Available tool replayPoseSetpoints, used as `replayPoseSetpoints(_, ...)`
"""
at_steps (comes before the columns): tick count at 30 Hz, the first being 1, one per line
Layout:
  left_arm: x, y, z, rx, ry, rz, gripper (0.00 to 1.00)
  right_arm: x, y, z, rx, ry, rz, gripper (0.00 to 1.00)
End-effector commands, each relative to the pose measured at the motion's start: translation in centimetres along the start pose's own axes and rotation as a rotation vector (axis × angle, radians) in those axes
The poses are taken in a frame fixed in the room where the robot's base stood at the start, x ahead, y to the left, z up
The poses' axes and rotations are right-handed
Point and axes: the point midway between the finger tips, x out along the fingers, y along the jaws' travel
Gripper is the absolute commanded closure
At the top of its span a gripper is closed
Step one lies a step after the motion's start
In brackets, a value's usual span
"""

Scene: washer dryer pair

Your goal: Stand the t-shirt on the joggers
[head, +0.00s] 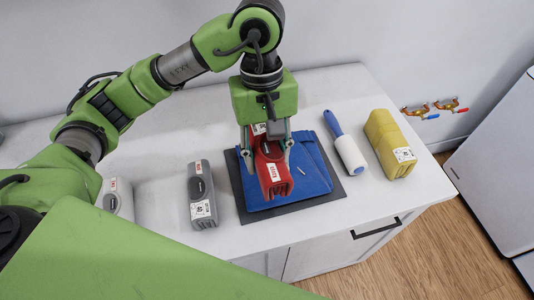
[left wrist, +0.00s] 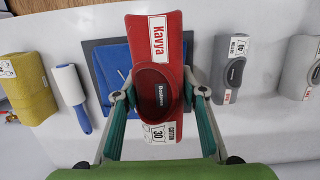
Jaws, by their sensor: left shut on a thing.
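The t-shirt appears to be the red folded bundle (head: 274,181) with white labels; it also shows large in the left wrist view (left wrist: 155,45), where one label reads "Kavya". My left gripper (head: 268,163) is shut on it, with a finger on each side. The joggers appear to be the flat blue folded garment (head: 311,172) with a pale cord, also in the left wrist view (left wrist: 112,70). The red bundle is over the blue garment and hides its middle. I cannot tell whether they touch. My right gripper is not in view.
The blue garment lies on a dark mat (head: 239,191) on the white counter (head: 160,165). To its right are a lint roller (head: 345,148) and a yellow bundle (head: 388,144). To its left are a grey bundle (head: 202,196) and a paler one (head: 118,199).

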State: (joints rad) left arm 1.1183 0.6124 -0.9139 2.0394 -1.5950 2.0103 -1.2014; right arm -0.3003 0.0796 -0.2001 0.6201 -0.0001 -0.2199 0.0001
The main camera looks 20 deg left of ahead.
Motion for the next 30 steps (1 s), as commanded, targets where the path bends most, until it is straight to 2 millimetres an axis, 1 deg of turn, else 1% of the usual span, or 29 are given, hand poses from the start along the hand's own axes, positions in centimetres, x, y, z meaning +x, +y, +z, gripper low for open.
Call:
replayPoseSetpoints(1, 0.1, 0.1, -1.2, -0.006, -0.006, -0.004, 0.86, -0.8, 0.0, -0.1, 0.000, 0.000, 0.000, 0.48)
replayPoseSetpoints(3, 1.7, 0.3, -2.4, -0.003, -0.008, -0.005, 0.86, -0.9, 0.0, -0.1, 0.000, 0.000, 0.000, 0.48)
replayPoseSetpoints(6, 3.0, 0.6, -4.0, -0.003, -0.004, -0.003, 0.86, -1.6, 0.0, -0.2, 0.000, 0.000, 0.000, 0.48)
replayPoseSetpoints(9, 3.9, 0.8, -5.0, -0.001, -0.001, -0.002, 0.87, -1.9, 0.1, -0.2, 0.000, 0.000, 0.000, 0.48)
replayPoseSetpoints(14, 4.8, 0.9, -5.9, -0.001, -0.001, -0.001, 0.87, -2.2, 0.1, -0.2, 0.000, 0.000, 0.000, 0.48)
replayPoseSetpoints(16, 5.4, 1.0, -6.6, -0.002, -0.001, -0.002, 0.87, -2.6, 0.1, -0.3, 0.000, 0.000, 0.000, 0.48)
replayPoseSetpoints(18, 6.1, 0.9, -6.6, 0.001, -0.004, -0.004, 0.87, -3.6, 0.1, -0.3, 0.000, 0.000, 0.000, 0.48)
replayPoseSetpoints(21, 7.4, 0.9, -6.7, 0.002, -0.004, -0.003, 0.87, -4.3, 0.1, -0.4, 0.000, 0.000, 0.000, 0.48)
replayPoseSetpoints(24, 8.2, 1.0, -6.9, 0.001, -0.001, -0.001, 0.87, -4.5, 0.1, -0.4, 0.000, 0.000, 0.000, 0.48)
replayPoseSetpoints(30, 8.4, 1.0, -7.0, 0.003, 0.001, 0.000, 0.87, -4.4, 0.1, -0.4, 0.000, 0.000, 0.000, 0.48)
